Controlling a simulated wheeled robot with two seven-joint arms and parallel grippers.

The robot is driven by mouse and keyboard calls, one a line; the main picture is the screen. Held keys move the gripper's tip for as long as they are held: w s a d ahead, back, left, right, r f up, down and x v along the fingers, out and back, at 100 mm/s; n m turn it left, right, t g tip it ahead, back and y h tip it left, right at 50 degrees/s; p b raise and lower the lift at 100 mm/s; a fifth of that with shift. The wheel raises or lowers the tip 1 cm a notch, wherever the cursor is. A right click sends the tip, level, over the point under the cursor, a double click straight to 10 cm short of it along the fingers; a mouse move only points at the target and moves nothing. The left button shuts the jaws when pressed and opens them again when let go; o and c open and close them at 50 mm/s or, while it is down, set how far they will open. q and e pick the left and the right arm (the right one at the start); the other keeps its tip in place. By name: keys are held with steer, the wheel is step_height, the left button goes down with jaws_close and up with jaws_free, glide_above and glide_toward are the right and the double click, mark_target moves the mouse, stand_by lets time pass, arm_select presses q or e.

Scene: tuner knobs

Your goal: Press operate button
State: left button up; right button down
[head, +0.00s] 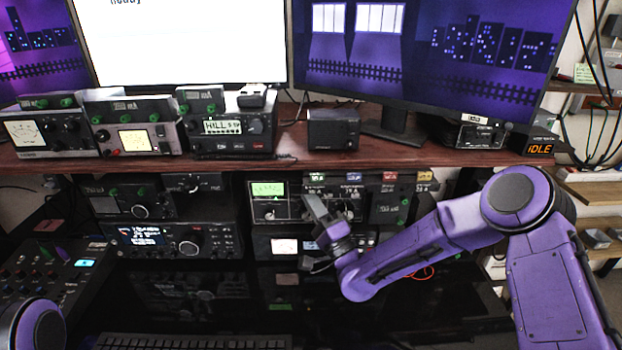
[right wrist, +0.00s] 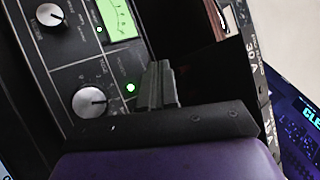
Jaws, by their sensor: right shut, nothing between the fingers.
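The tuner (head: 268,190) with a lit green meter sits on the lower shelf in the head view. Its front panel (right wrist: 75,62) fills the left of the right wrist view, with the green meter (right wrist: 117,18), dark knobs including a silver-capped knob (right wrist: 89,102), and a small lit green spot (right wrist: 130,87). My right gripper (head: 312,203) is shut and empty in front of the panel's right part. In the wrist view its fingertips (right wrist: 158,68) are just right of the green spot; contact is unclear. No operate label is readable. My left gripper is out of view.
More radio units stand on the shelf (head: 30,160) and below it. Monitors (head: 430,60) stand behind. An orange IDLE display (head: 540,149) sits at the shelf's right end. A keyboard (head: 190,341) lies in front, and a button console (head: 45,275) is at left.

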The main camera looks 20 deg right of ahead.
steer(key=s, duration=0.1)
steer(key=s+a+b, duration=0.1)
steer(key=s, duration=0.1)
steer(key=s+b, duration=0.1)
steer(key=s, duration=0.1)
steer(key=shift+s+a, duration=0.2)
steer(key=shift+a, duration=0.05)
stand_by(1.2)
